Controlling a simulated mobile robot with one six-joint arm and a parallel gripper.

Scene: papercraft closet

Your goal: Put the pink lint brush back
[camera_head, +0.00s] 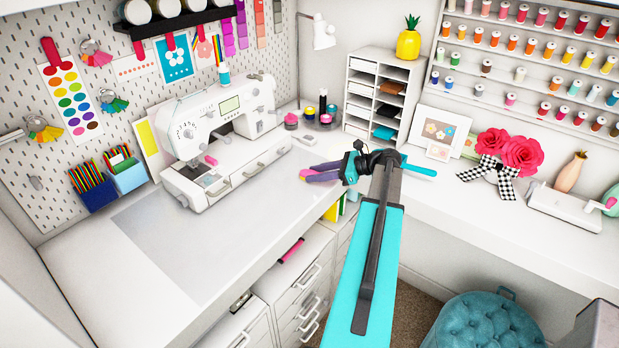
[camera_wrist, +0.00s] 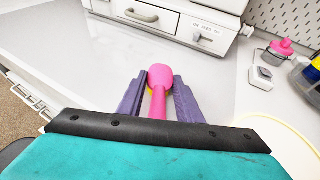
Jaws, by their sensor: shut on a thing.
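The pink lint brush (camera_wrist: 158,78) is between the two purple fingers of my gripper (camera_wrist: 159,84) in the wrist view. Its rounded end points away from me, toward the sewing machine. My gripper is shut on it. In the head view my gripper (camera_head: 316,172) reaches left over the white desk, right of the sewing machine, and only a little pink of the brush (camera_head: 304,176) shows at the fingertips. The fingers hide most of it there. I cannot tell how high above the desk it is.
Small jars (camera_head: 326,116) and a white shelf unit (camera_head: 382,95) stand behind my gripper. The front desk area is clear.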

